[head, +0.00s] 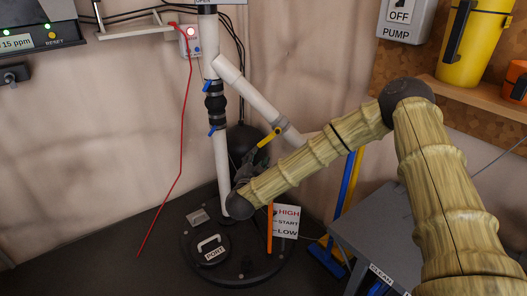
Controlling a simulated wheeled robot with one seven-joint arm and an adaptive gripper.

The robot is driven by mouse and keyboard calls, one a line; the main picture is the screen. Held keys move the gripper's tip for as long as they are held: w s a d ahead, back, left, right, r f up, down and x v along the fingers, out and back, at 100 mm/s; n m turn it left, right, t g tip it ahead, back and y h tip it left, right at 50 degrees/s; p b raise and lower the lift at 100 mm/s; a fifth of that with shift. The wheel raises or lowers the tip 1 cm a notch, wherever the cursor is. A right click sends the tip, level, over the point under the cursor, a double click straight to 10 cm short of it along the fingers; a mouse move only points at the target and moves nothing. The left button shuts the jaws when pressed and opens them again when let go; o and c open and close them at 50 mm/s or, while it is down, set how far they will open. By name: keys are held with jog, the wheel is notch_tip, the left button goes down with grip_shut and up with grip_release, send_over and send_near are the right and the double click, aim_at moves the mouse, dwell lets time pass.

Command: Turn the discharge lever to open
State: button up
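A yellow lever (269,137) sits on the white branch pipe (248,90), which slopes down to the right from the white upright pipe (222,160). It is the likely discharge lever, but I see no label on it. The lever slants down to the left. My gripper (254,155) is a dark shape beyond the end of my arm, just below the lever's lower left end. It is close to the lever; I cannot tell whether they touch. Its fingers are small and blend into the black tank behind, so their opening is unclear.
Two small blue valve handles (209,85) are on the upright pipe. A round black lid (235,255) marked PORT is below. A HIGH/START/LOW sign (286,221) stands beside an orange stick (270,228). A grey table (385,235) is at right. A red cord (183,120) hangs left.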

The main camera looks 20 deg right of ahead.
aim_at(263, 143)
jog(key=b+x, duration=0.3)
jog(key=x, duration=0.8)
jog(key=shift+s+d+r, duration=0.1)
jog(key=shift+d, duration=0.05)
grip_shut()
